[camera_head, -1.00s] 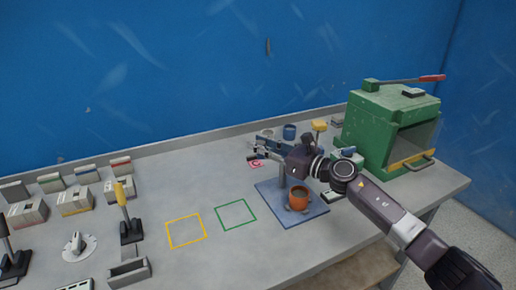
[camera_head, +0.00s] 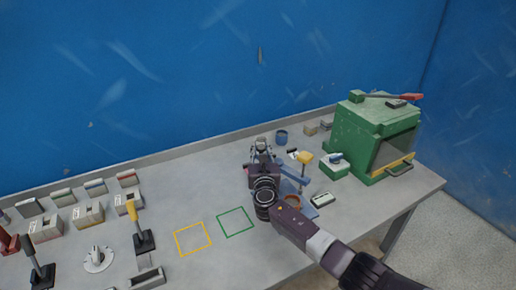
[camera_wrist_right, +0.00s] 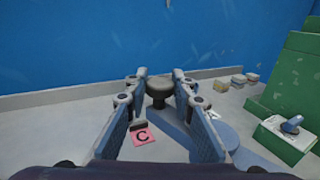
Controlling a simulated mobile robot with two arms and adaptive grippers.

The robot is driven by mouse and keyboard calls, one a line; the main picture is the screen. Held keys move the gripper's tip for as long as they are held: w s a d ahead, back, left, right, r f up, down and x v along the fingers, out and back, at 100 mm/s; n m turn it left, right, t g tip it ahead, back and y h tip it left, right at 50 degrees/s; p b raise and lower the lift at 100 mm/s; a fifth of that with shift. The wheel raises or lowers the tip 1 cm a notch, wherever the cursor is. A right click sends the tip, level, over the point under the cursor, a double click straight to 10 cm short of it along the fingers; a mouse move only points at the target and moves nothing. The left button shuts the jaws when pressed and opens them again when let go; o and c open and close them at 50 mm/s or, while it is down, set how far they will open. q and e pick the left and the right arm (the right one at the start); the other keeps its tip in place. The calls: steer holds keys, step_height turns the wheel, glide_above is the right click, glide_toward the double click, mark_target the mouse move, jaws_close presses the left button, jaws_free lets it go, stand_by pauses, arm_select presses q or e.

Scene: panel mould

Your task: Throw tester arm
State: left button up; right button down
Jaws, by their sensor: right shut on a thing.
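My right gripper (camera_head: 262,146) points toward the back wall, left of the tester. In the right wrist view its fingers stand on both sides of a dark round knob (camera_wrist_right: 158,88), shut on it. The blue arm also shows in the right wrist view (camera_wrist_right: 178,134), below and right of the knob. My left gripper is not in view.
A green press (camera_head: 372,130) with a red-tipped lever stands at the right. A yellow-handled lever (camera_head: 134,215) stands left of the yellow and green outlines (camera_head: 236,222), which are empty.

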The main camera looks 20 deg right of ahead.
steer(key=m+h+b, duration=0.1)
steer(key=d+m+g+h, duration=0.1)
steer(key=h, duration=0.1)
steer(key=w+m+h+b, duration=0.1)
steer(key=shift+d+g+b, duration=0.3)
steer(key=shift+g+b, duration=0.05)
steer(key=shift+g, duration=0.05)
steer(key=shift+d+m+g+h+b, duration=0.4)
steer(key=shift+m+h+b, duration=0.15)
steer(key=shift+h, duration=0.35)
steer(key=shift+r, duration=0.1)
steer(key=shift+d, duration=0.1)
steer(key=shift+r, duration=0.1)
steer(key=c, duration=1.7)
jaws_free()
steer(key=shift+o, duration=0.2)
steer(key=shift+s, duration=0.1)
